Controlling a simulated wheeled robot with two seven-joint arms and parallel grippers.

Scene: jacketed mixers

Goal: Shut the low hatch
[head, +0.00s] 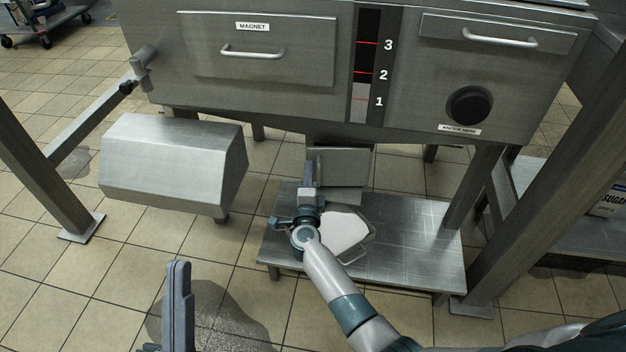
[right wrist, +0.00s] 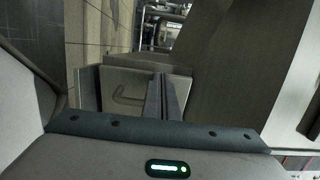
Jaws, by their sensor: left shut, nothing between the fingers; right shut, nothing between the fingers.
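The low hatch (head: 345,165) is a small grey metal flap under the middle of the big steel machine. In the right wrist view it shows as a pale panel with a bar handle (right wrist: 128,95). My right gripper (head: 309,172) is shut and empty, its fingers upright at the hatch's left edge in the head view. In the right wrist view the fingers (right wrist: 167,98) overlap the panel beside the handle; I cannot tell whether they touch it. How far the hatch stands open is unclear. My left gripper (head: 178,272) is shut and empty, low at the left, far from the hatch.
A steel platform (head: 410,240) stands under the hatch, with a pan of white material (head: 345,232) on it, partly behind my right arm. A steel housing (head: 170,165) hangs at left. Machine legs (head: 475,190) flank the platform. A dark wet patch (head: 215,315) marks the floor.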

